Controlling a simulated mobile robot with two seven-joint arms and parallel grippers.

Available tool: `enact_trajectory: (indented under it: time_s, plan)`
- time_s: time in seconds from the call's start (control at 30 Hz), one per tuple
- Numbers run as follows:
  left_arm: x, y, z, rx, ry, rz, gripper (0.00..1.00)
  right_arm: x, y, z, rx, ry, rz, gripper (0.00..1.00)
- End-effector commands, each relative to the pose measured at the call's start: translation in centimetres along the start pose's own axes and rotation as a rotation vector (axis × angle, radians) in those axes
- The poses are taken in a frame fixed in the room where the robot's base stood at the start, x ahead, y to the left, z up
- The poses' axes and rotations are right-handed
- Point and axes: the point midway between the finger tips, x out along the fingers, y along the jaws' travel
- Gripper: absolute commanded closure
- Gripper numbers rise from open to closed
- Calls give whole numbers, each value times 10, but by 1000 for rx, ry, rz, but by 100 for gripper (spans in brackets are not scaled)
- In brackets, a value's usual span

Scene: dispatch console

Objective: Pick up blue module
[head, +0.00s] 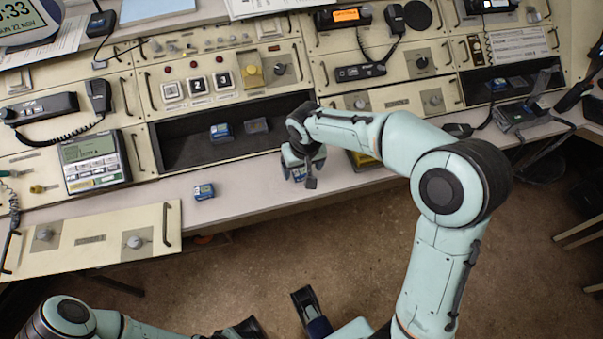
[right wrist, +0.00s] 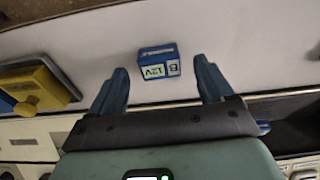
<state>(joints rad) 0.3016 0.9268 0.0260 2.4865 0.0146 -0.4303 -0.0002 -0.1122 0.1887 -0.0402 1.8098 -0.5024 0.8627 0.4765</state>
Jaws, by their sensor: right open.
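A small blue module (right wrist: 158,66) with a white label reading B 12V rests on the pale desk in the right wrist view. It lies beyond and between the two blue fingers of my open right gripper (right wrist: 160,85), apart from both. In the head view my right gripper (head: 301,172) points down at the desk's front edge and hides much of what is under it. Another blue module (head: 204,191) lies on the desk to its left. A further one (head: 220,130) sits in the dark open bay. My left gripper is cut off at the bottom edge; its jaws are unclear.
A yellow block (right wrist: 37,90) is at the left in the right wrist view. A grey block (head: 256,125) sits in the bay. A detached panel (head: 95,240) lies at the front left.

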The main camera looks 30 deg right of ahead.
Motion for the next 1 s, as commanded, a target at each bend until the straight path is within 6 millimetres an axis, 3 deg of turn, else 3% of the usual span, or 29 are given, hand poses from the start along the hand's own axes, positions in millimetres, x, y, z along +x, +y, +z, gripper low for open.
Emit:
enact_trajectory:
  time_s: [0.1,0.37,0.57,1.0]
  plan:
    - [2,0,-1,1,3,1,64,13,0,0,0,-1,0,19]
    - [2,0,-1,1,4,1,64,14,0,0,0,0,0,19]
    - [2,0,-1,1,4,1,64,14,0,0,0,0,0,81]
    - [0,0,0,0,2,0,64,5,0,-2,0,4,-1,83]
